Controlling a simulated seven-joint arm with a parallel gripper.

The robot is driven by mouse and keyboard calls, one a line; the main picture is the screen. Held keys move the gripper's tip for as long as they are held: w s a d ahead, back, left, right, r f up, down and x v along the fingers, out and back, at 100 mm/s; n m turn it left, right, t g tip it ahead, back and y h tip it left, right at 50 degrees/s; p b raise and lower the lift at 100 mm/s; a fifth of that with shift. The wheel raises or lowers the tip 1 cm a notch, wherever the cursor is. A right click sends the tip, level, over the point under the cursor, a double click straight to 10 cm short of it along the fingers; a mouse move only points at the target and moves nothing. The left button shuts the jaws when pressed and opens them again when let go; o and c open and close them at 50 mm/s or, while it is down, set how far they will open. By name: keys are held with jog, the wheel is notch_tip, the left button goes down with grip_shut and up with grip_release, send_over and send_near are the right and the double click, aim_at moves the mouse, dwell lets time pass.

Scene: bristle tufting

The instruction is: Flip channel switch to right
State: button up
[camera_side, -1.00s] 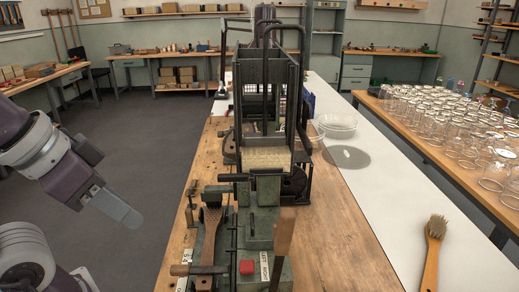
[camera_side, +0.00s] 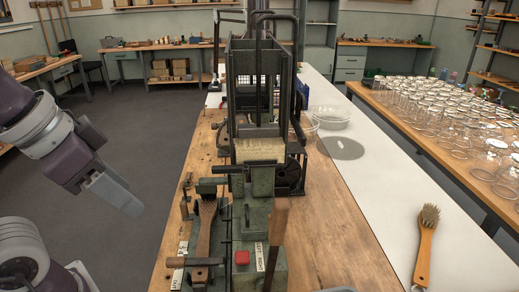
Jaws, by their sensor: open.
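The channel switch seems to be the upright lever with a flat wooden handle (camera_side: 278,221) at the near end of the green machine (camera_side: 262,180). It rises beside a white plate (camera_side: 260,257) lettered LEFT and RIGHT; which side it is set to I cannot tell. A red button (camera_side: 242,258) sits just left of the plate. My gripper (camera_side: 118,192) hangs at the left over the grey floor, pointing down and right. It is open and empty, well apart from the switch and the bench; its fingers overlap from this side.
A wooden brush (camera_side: 203,235) lies clamped in the fixture left of the machine. Another brush (camera_side: 427,245) lies on the white strip at the right. Glass jars (camera_side: 460,120) crowd the right table. The machine's tall frame (camera_side: 258,90) stands behind the switch.

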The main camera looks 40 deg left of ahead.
jog(key=w+d+f+m+g, duration=0.1)
jog(key=w+d+m+g, duration=0.15)
jog(key=w+m, duration=0.7)
jog(key=w+d+m+g, duration=0.1)
jog(key=w+d+m, duration=0.2)
jog(key=w+m, duration=0.6)
jog(key=w+d+f+m, duration=0.1)
jog(key=w+f+m, duration=0.1)
jog(key=w+d+f+m+g, duration=0.1)
jog(key=w+f+m, duration=0.1)
jog(key=w+f, duration=0.1)
jog(key=w+d+f+m+g, duration=0.1)
jog(key=w+f+m, duration=0.2)
jog(key=shift+d+f, duration=0.1)
jog(key=shift+f, duration=0.05)
notch_tip(320, 180, down, 10)
jog(key=shift+w+r, duration=0.1)
jog(key=shift+r, duration=0.15)
jog(key=shift+f, duration=0.7)
